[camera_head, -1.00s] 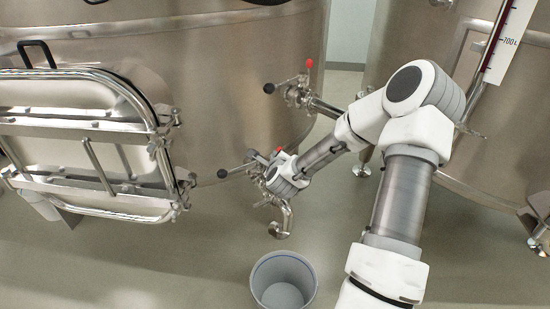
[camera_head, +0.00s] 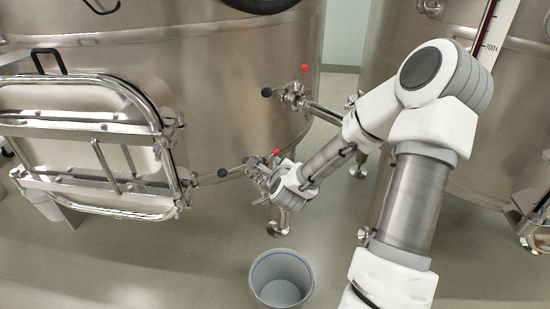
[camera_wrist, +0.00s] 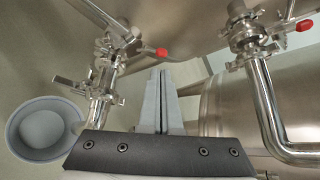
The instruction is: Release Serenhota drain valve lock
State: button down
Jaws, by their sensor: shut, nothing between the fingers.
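The lower valve stands on the steel vat's (camera_head: 215,120) front, with a black-knobbed handle (camera_head: 222,172) pointing left and a red lock tip (camera_head: 276,151). In the wrist view its red tip (camera_wrist: 162,52) is just above and close to the fingertips, and its body and downward outlet (camera_wrist: 104,85) lie to the left. I cannot tell whether they touch. My gripper (camera_wrist: 160,78) is shut, with nothing between its fingers. In the head view my wrist hides the fingers and part of the valve. No vat name is readable.
A second valve with a red tip (camera_head: 305,69) sits above right and shows in the wrist view (camera_wrist: 305,25). A grey bucket (camera_head: 282,258) stands on the floor below. A steel hatch (camera_head: 85,130) is at left, another vat (camera_head: 480,150) at right. Open floor lies in front.

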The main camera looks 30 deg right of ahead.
jog(key=shift+v, duration=1.2)
